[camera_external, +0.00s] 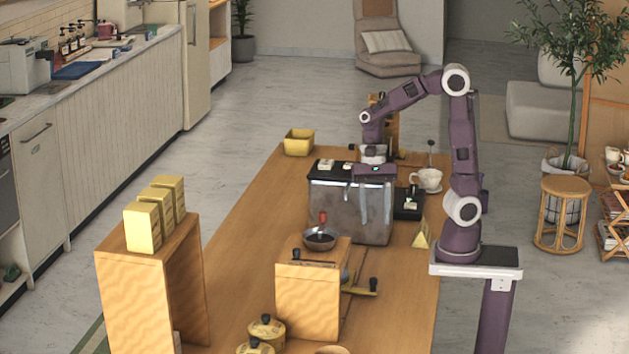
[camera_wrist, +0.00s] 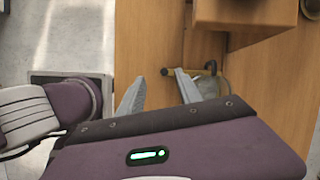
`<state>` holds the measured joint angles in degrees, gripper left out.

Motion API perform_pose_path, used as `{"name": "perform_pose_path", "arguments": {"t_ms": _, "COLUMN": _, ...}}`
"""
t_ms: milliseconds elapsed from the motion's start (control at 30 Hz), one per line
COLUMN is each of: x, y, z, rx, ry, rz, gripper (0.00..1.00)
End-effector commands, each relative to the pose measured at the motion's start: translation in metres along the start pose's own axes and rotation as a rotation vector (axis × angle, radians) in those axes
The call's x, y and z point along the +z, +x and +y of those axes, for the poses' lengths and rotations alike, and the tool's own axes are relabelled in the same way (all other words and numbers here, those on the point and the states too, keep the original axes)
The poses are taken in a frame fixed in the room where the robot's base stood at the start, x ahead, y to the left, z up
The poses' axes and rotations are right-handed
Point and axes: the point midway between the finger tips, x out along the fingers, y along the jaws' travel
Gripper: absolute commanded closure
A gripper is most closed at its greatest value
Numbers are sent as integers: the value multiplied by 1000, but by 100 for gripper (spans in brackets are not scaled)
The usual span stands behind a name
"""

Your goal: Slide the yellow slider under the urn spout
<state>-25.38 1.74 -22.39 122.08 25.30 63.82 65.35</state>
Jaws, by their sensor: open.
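A yellow bar with dark knobs, likely the yellow slider (camera_external: 358,291), lies on the wooden table to the right of a wooden box. In the wrist view the yellow bar (camera_wrist: 200,72) shows just beyond the fingertips, with a grey rounded thing partly behind a finger. My gripper (camera_external: 376,217) points down, open and empty, in front of the grey machine in the external view.
The wooden box (camera_external: 307,305) carries a dark pan (camera_external: 320,239) with a red handle. The grey machine (camera_external: 347,212) stands behind it. A white cup (camera_external: 429,179) and a yellow triangular sign (camera_external: 422,236) are to the right. The table's right front (camera_external: 405,315) is clear.

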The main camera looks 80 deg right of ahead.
Motion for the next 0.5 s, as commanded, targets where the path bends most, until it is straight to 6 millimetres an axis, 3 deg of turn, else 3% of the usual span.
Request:
{"name": "perform_pose_path", "arguments": {"t_ms": 33, "x": -9, "y": 22, "z": 2, "rx": 13, "ry": 10, "rz": 1, "gripper": 59}}
{"name": "perform_pose_path", "arguments": {"t_ms": 100, "x": -20, "y": 48, "z": 2, "rx": 10, "ry": 9, "rz": 1, "gripper": 59}}
{"name": "perform_pose_path", "arguments": {"t_ms": 200, "x": -32, "y": 75, "z": 1, "rx": 6, "ry": 6, "rz": 1, "gripper": 59}}
{"name": "perform_pose_path", "arguments": {"t_ms": 500, "x": -42, "y": 124, "z": 0, "rx": 3, "ry": 1, "rz": 0, "gripper": 59}}
